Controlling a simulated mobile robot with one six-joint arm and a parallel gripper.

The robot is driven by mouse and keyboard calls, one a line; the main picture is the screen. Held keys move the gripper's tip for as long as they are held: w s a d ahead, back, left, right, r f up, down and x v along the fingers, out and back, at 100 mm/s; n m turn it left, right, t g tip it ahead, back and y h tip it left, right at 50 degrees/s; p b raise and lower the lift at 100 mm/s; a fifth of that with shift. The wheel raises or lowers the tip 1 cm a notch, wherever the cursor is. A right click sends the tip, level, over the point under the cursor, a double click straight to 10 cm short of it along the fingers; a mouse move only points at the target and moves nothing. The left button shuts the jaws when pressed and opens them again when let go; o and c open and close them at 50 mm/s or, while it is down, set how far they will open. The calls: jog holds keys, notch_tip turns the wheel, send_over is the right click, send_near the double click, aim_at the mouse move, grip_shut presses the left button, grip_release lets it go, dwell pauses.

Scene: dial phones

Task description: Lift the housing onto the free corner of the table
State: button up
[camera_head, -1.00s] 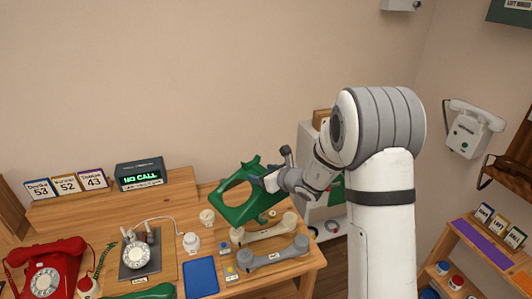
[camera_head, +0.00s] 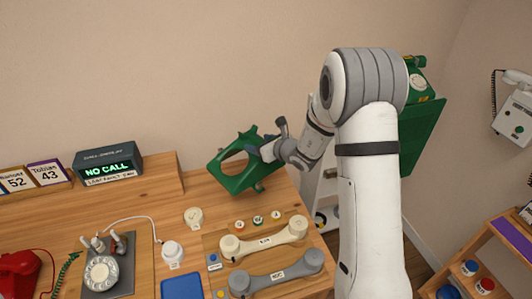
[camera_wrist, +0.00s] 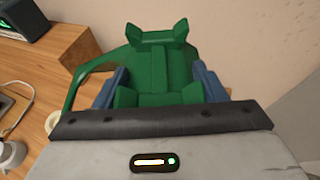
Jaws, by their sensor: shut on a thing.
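The green housing (camera_head: 228,180) is in my gripper (camera_head: 265,147) over the back right part of the wooden table (camera_head: 160,232). It is tilted, with its large round opening facing the camera. I cannot tell whether its lower edge touches the table. In the wrist view the housing (camera_wrist: 160,65) sits between the blue fingers of my gripper (camera_wrist: 162,88), which are shut on it. Its far side is hidden. The table corner behind the handset tray looks bare.
A cream handset (camera_head: 264,240) and a grey handset (camera_head: 277,273) lie in front of the housing, with small round parts (camera_head: 257,220) behind them. A cream round part (camera_head: 194,217) stands left. A NO CALL display (camera_head: 108,163) stands on the raised shelf.

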notch_tip(320, 180, down, 11)
jog(key=w+b, duration=0.1)
jog(key=b, duration=0.3)
jog(key=shift+w+d+f, duration=0.15)
jog(key=shift+f+b, duration=0.55)
jog(key=shift+b, duration=0.25)
dwell(0.3)
jog(key=o, duration=1.4)
jog(key=shift+d, duration=0.1)
jog(key=b+v, duration=0.1)
jog(key=v, duration=0.6)
jog(key=shift+s+r, duration=0.2)
jog(key=shift+s, duration=0.15)
